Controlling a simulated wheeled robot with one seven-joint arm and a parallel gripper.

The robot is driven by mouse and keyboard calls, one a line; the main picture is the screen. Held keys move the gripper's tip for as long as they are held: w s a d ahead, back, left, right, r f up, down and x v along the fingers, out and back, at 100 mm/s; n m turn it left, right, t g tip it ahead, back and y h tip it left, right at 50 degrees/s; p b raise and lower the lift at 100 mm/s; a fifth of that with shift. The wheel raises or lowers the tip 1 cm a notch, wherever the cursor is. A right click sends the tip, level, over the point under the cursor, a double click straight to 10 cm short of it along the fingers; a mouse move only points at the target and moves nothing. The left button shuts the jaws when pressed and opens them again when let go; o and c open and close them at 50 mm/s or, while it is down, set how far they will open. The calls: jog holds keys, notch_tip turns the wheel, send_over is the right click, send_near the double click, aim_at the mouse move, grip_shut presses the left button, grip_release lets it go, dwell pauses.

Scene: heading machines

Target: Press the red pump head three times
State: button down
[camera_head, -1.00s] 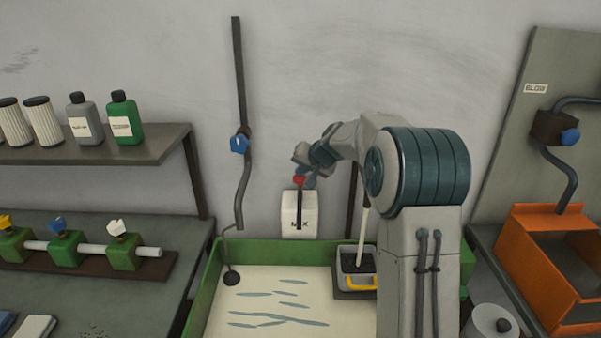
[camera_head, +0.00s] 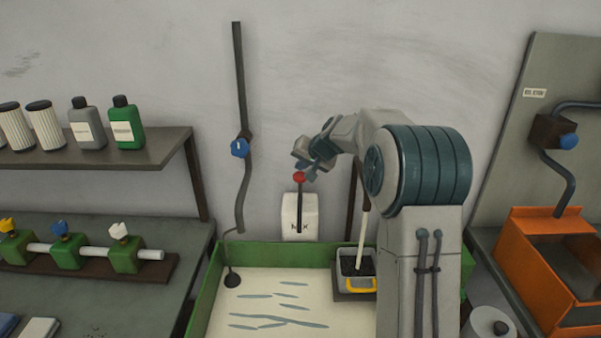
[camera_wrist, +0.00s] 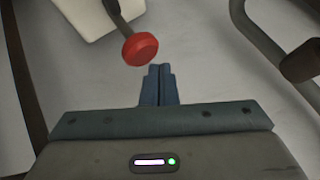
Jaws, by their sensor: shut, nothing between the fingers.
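The red pump head (camera_head: 299,177) is a round knob on top of a dark stem that rises in front of a white box (camera_head: 299,222) on the wall. In the wrist view the red pump head (camera_wrist: 140,49) sits beyond and slightly left of the fingertips, with a gap of grey wall between them. My gripper (camera_head: 311,175) is close to the right of the pump head in the head view. In the wrist view my gripper (camera_wrist: 160,70) has its two blue fingers together, with nothing between them.
A wall pipe with a blue valve (camera_head: 240,148) stands left of the pump. A green-rimmed tray (camera_head: 210,287) lies below it, with a small container with a yellow handle (camera_head: 361,285) at its right. An orange bin (camera_head: 540,252) stands at far right.

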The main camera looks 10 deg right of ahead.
jog(key=shift+r, duration=0.15)
jog(key=shift+r+p, duration=1.6)
jog(key=shift+r, duration=0.9)
jog(key=s+a+n+g+h, duration=0.2)
jog(key=s+n+g+h, duration=0.15)
jog(key=s, duration=2.85)
jog(key=s+d+f+g, duration=0.1)
jog(key=s+f, duration=0.2)
jog(key=s, duration=0.9)
jog(key=shift+d+f+n, duration=0.35)
jog(key=shift+f, duration=0.05)
